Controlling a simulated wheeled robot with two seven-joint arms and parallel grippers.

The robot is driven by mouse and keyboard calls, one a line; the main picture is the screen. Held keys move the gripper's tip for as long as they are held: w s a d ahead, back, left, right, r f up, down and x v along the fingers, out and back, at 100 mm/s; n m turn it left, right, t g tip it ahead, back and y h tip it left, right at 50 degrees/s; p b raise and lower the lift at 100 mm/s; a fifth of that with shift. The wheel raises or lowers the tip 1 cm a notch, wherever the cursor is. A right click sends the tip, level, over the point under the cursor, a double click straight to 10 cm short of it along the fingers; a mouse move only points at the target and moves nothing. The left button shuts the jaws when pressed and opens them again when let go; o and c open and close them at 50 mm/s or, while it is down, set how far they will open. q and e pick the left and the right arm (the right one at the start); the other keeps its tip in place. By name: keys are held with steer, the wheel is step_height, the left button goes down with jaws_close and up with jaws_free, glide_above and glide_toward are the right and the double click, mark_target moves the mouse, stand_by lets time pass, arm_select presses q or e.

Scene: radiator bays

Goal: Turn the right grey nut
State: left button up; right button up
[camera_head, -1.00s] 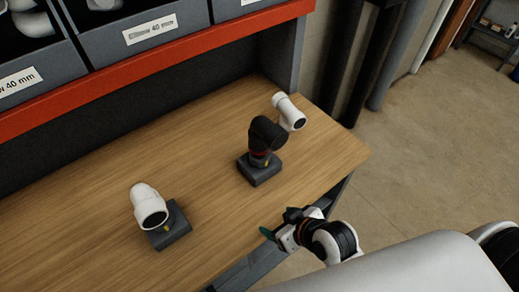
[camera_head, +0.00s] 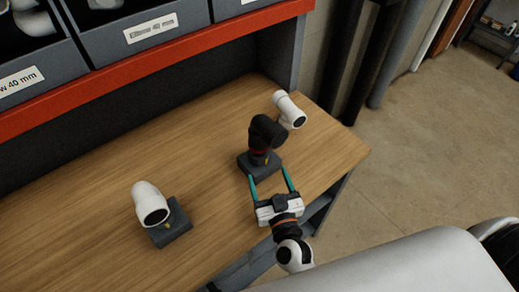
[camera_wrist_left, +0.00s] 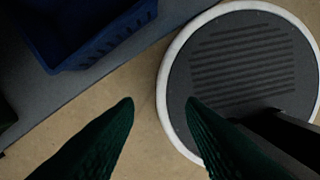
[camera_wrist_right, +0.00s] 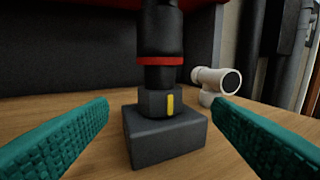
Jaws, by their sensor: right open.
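The right grey nut (camera_wrist_right: 154,103) has a yellow stripe on its front face and sits on a dark grey block (camera_wrist_right: 168,140). A black pipe (camera_wrist_right: 158,76) with a red ring rises from it; its black elbow (camera_head: 267,131) shows in the head view. My right gripper (camera_head: 268,175) is open in front of the block, its teal fingers pointing at it. In the right wrist view its fingers (camera_wrist_right: 161,102) stand on either side of the nut, apart from it. My left gripper (camera_wrist_left: 158,102) is open and empty, away from the bench.
A white elbow (camera_head: 151,204) stands on another dark block (camera_head: 172,229) at the left of the wooden bench. A loose white fitting (camera_head: 289,110) lies behind the black elbow. Grey bins (camera_head: 143,32) sit above a red shelf edge (camera_head: 150,68). A blue crate (camera_wrist_left: 90,35) shows in the left wrist view.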

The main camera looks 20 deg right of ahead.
mark_target(263, 160)
steer(key=w, duration=0.3)
steer(key=w+p, duration=0.1)
steer(key=w, duration=0.5)
steer(key=shift+w+d, duration=0.25)
steer(key=shift+w, duration=0.15)
steer(key=shift+c, duration=0.2)
steer(key=c, duration=0.9)
